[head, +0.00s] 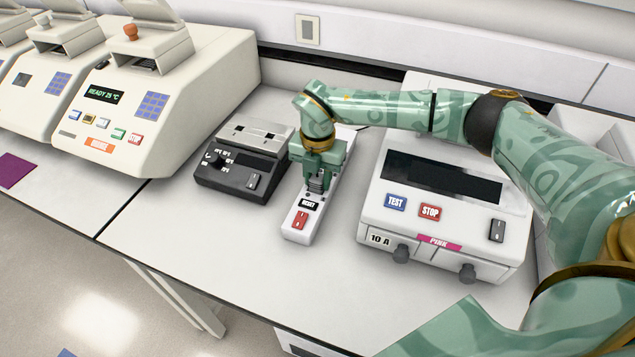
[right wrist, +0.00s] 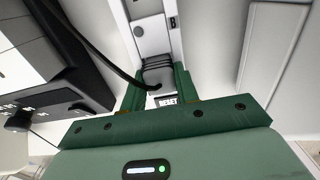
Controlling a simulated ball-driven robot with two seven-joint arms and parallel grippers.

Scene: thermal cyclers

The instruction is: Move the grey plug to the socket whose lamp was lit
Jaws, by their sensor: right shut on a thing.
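My right gripper (head: 318,183) points down over the white power strip (head: 297,225), shut on the grey plug (head: 316,184). In the right wrist view the grey plug (right wrist: 158,73) sits between the two green fingers, just beyond the RESET label, with a black cable running from it to the upper left. I cannot tell whether the plug is seated in a socket or just above it. Farther along the strip, a grey socket face (right wrist: 138,31) shows in the wrist view. No lit socket lamp is visible. My left gripper is not in view.
A dark grey box (head: 243,160) with a dial stands left of the strip. A white power unit (head: 440,215) with TEST and STOP buttons stands to its right. Thermal cyclers (head: 150,90) line the left. The bench front (head: 215,240) is clear.

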